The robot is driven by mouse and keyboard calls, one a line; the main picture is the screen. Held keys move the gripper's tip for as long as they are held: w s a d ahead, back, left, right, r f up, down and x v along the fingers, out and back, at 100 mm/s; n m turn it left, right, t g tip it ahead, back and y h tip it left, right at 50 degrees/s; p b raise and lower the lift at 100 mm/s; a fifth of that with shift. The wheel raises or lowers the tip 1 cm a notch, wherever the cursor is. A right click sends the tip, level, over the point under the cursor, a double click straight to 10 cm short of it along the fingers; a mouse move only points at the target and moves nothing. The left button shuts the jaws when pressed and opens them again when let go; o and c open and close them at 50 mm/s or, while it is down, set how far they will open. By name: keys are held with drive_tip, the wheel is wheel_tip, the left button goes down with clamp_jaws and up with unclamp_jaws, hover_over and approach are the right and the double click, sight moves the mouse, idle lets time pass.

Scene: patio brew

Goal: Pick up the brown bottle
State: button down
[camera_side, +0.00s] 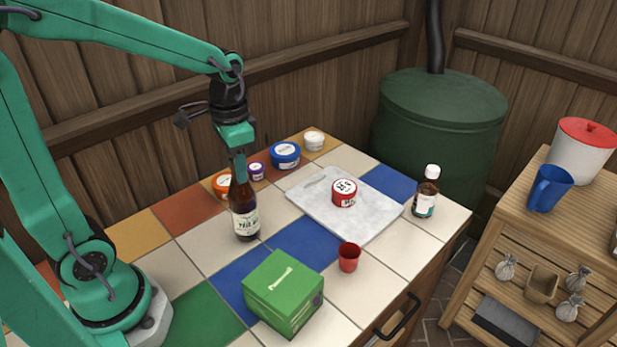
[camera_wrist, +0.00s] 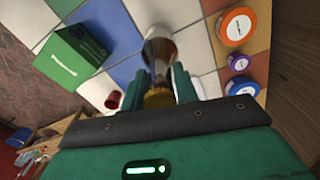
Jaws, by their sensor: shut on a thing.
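The brown bottle (camera_side: 244,212) stands upright on the tiled table in the side view, with a pale label on its body. My gripper (camera_side: 238,168) comes down from above and is shut on the bottle's neck. In the wrist view the bottle (camera_wrist: 158,48) shows between the two green fingers of my gripper (camera_wrist: 160,86), with its yellowish cap close to the palm. I cannot tell whether the bottle's base touches the table or is slightly above it.
Orange (camera_side: 222,184), purple (camera_side: 256,171) and blue (camera_side: 285,155) tubs stand behind the bottle. A green box (camera_side: 284,292) and red cup (camera_side: 349,257) stand in front. A marble board (camera_side: 312,200) holds a red tin (camera_side: 344,192). A small brown bottle (camera_side: 425,198) stands at right.

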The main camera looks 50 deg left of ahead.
drive_tip(key=shift+r, duration=1.85)
drive_tip(key=s+d+r, duration=0.5)
drive_tip(key=d+r, duration=0.2)
drive_tip(key=d, duration=0.3)
drive_tip(key=shift+d, duration=0.35)
